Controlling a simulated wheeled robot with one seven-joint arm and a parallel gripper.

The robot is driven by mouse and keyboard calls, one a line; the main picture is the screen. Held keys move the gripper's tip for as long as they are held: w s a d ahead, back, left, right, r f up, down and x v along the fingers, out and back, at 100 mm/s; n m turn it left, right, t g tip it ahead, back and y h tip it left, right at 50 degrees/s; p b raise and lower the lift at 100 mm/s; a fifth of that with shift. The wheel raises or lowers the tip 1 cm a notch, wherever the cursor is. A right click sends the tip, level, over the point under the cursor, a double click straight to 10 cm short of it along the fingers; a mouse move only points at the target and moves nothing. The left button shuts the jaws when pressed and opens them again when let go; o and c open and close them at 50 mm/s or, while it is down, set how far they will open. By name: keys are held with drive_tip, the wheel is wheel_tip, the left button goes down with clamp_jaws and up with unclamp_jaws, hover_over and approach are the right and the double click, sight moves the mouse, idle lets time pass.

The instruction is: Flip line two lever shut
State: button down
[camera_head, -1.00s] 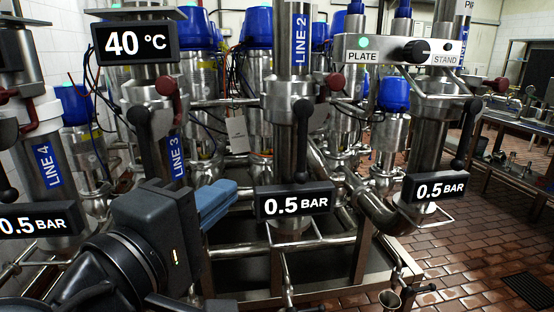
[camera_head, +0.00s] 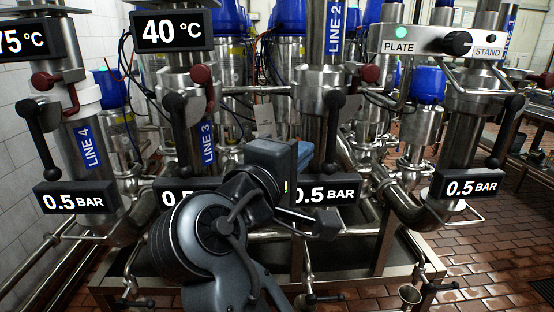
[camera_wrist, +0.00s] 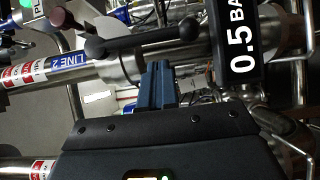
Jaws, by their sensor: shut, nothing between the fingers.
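The line two pipe (camera_head: 334,30) stands upright right of centre in the head view. Its black lever (camera_head: 332,135) hangs down along the pipe, from a hub at the top to a ball knob at the bottom. In the wrist view, turned sideways, the lever (camera_wrist: 140,40) lies along the pipe beside the LINE 2 label (camera_wrist: 67,62). My gripper (camera_head: 305,154) is just left of the lever in the head view. Its blue fingers (camera_wrist: 158,80) are shut and empty, with tips close to the lever's middle. I cannot tell whether they touch it.
A 0.5 BAR display (camera_head: 325,194) sits below the lever, partly hidden by my arm. A dark red handle (camera_head: 369,74) is to its upper right. The PLATE/STAND selector panel (camera_head: 442,42) is further right. Line 3's black lever (camera_head: 177,135) hangs on the left.

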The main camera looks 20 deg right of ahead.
sight(333, 156)
drive_tip(key=shift+s+d, duration=0.15)
drive_tip(key=shift+d, duration=0.95)
drive_tip(key=shift+s+d+f+n+p, duration=0.1)
drive_tip(key=shift+s+d+n+p, duration=0.05)
drive_tip(key=shift+d+n+p, duration=0.3)
drive_tip(key=d+n+t+p, duration=0.1)
drive_tip(key=d+n+t+h+p, duration=0.1)
drive_tip(key=n, duration=0.1)
drive_tip(key=shift+s+f, duration=0.2)
drive_tip(key=shift+s, duration=0.15)
drive_tip(key=s+d+r+n+t+y+p, duration=0.1)
drive_tip(key=d+r+n+t+y, duration=0.1)
drive_tip(key=n+t, duration=0.3)
drive_tip(key=s+d+r+n+t+y+p, duration=0.1)
drive_tip(key=d+r+n+t+y+p, duration=0.1)
drive_tip(key=n, duration=1.2)
drive_tip(key=d+r+t+y, duration=0.1)
drive_tip(key=d+t+y, duration=0.1)
drive_tip(key=d+t, duration=0.1)
drive_tip(key=shift+s+d, duration=0.2)
drive_tip(key=shift+d+r, duration=0.15)
